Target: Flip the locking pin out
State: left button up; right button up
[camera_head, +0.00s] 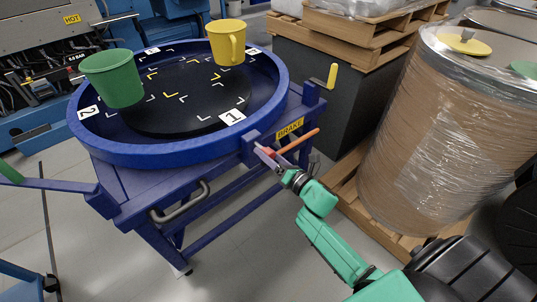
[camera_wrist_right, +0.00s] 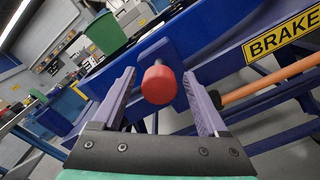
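The locking pin's red round knob (camera_wrist_right: 159,84) sticks out from a blue bracket on the turntable's side, toward the camera in the right wrist view. In the head view the pin is mostly hidden at my right gripper (camera_head: 269,157), which is at the turntable's front right edge. In the wrist view the right gripper's two fingers (camera_wrist_right: 158,92) are apart, one on each side of the knob, with visible gaps between. Nothing is gripped. My left gripper is not in view.
The blue turntable (camera_head: 160,155) carries a green cup (camera_head: 112,78) and a yellow cup (camera_head: 227,42). An orange brake lever (camera_head: 300,140) lies just right of my gripper, below the BRAKE label (camera_head: 290,128). A wrapped drum (camera_head: 445,130) stands on a pallet at right.

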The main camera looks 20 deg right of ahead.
jog(key=b+v, duration=0.1)
jog(key=v, duration=1.3)
jog(key=shift+s, duration=0.25)
jog(key=shift+d, duration=0.1)
